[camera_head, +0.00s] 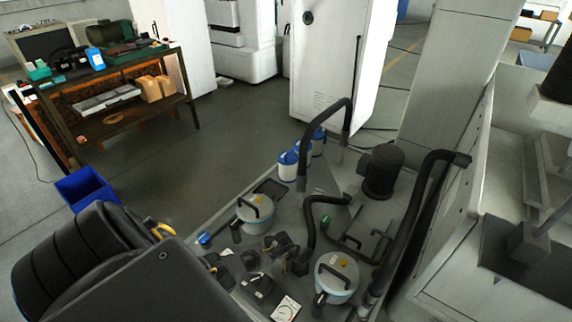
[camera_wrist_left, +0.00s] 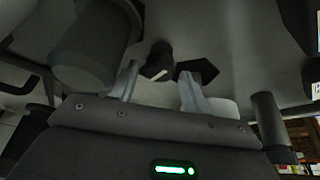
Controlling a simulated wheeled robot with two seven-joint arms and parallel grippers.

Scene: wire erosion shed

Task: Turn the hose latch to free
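In the left wrist view, a small black knob (camera_wrist_left: 157,62) with a pale line across its face stands beyond my fingers, roughly between them; it may be the hose latch, but I cannot tell for sure. My left gripper (camera_wrist_left: 156,82) is open, with a clear gap between its two pale fingers and nothing held. A black angular part (camera_wrist_left: 196,70) sits just behind the right finger. In the head view, my left arm comes in from the lower left and its end is low among dark parts near a black hose (camera_head: 310,225). My right gripper is not in view.
Two light canisters with black handles, one (camera_head: 254,215) at left and one (camera_head: 337,278) at right, flank the area. A dark motor-like cylinder (camera_head: 383,172) and a tall black hose (camera_head: 410,220) stand to the right. Blue-white bottles (camera_head: 288,166) are behind. Open floor lies at left.

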